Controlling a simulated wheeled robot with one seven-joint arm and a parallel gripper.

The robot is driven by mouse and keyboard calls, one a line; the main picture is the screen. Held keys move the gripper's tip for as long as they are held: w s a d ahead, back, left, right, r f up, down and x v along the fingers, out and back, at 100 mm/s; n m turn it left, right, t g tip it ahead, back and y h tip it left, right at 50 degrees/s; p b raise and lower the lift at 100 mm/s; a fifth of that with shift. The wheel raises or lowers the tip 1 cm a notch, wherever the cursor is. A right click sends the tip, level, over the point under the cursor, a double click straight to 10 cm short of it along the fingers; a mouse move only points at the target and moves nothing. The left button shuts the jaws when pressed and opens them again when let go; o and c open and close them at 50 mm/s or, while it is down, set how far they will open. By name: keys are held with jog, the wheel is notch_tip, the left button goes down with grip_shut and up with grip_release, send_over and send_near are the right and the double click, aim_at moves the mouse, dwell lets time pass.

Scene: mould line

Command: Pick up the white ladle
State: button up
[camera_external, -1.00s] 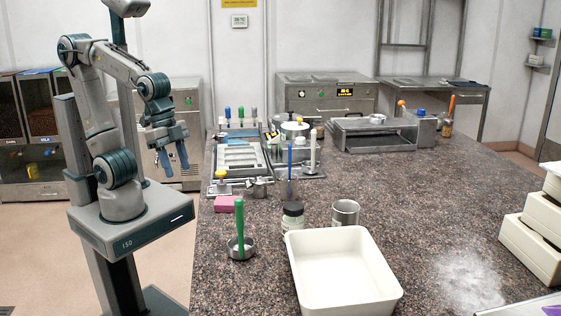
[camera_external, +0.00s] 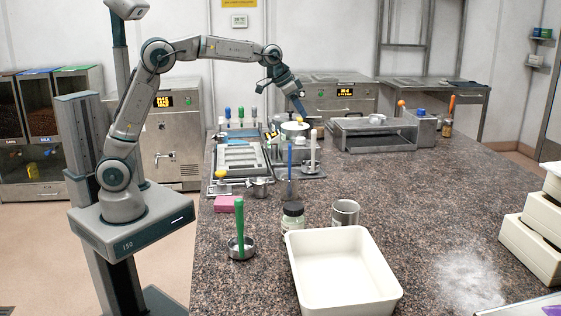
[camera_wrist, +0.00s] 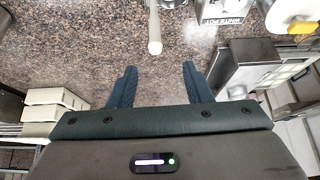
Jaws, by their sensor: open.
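The white ladle (camera_external: 312,150) stands upright near the metal pots on the granite counter, its white handle pointing up. In the wrist view its white handle (camera_wrist: 154,28) lies ahead of the fingertips, roughly midway between them, with its rounded end nearest me. My gripper (camera_external: 300,103) is above and a little left of the handle in the outside view, apart from it. In the wrist view my gripper (camera_wrist: 159,66) is open, with nothing between its fingers. The ladle's bowl cannot be made out.
A blue-handled tool (camera_external: 290,158) stands close in front of the ladle. A green-handled tool (camera_external: 239,222) rests in a small bowl nearer the front. A metal warmer (camera_external: 375,137) stands to the right. A white tray (camera_external: 380,284) is at the front.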

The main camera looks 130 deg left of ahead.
jog(key=shift+d+p+x, duration=0.15)
jog(key=shift+p+x, duration=0.4)
jog(key=shift+x, duration=2.7)
jog(key=shift+d+p+x, duration=0.2)
jog(key=shift+p+x, duration=0.35)
jog(key=shift+x, duration=2.7)
grip_shut()
